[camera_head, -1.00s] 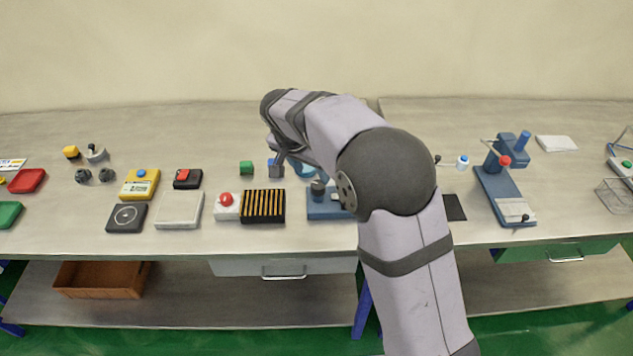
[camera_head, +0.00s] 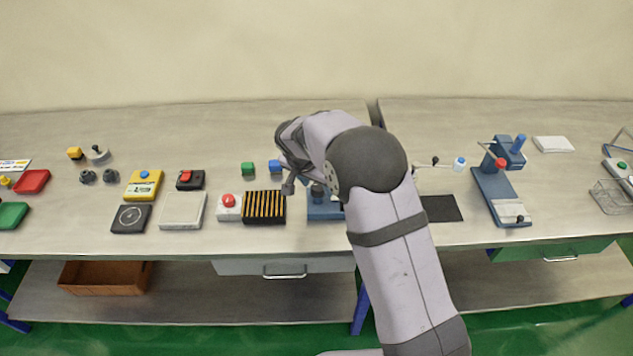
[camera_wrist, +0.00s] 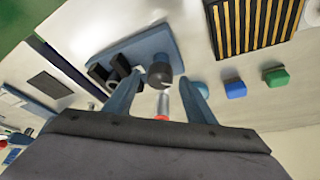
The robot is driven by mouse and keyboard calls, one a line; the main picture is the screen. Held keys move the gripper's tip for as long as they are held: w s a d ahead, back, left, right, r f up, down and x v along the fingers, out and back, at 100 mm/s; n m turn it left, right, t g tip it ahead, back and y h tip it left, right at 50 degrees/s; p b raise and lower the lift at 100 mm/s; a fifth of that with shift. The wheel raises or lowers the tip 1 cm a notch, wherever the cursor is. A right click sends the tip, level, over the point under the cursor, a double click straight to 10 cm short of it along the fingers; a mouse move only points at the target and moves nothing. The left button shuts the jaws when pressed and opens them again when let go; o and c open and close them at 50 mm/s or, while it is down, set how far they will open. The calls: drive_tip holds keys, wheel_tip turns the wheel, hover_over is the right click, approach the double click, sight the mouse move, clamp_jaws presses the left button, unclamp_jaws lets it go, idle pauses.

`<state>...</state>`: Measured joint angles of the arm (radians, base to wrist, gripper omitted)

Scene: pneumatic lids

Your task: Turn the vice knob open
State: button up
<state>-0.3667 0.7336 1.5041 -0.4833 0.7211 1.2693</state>
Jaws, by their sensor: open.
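The blue vice (camera_head: 323,212) is on the table in the middle of the head view, partly hidden behind my arm. Its dark round knob (camera_head: 318,190) stands up at its upper left part. In the wrist view the vice's blue base (camera_wrist: 165,38) and the knob (camera_wrist: 160,75) are seen close up. My gripper (camera_wrist: 160,92) is open, its two blue-grey fingers on either side of the view of the knob. I cannot tell whether they touch it. In the head view my gripper (camera_head: 290,187) is just left of the knob.
A black-and-yellow striped block (camera_head: 264,206) and a red button box (camera_head: 228,207) stand left of the vice. A green cube (camera_head: 248,168) and a blue cube (camera_head: 275,166) are behind. A silver-and-red piece (camera_wrist: 162,104) shows between my fingers. A black mat (camera_head: 441,208) lies to the right.

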drive_tip(key=c, duration=1)
drive_tip(key=shift+c, duration=0.2)
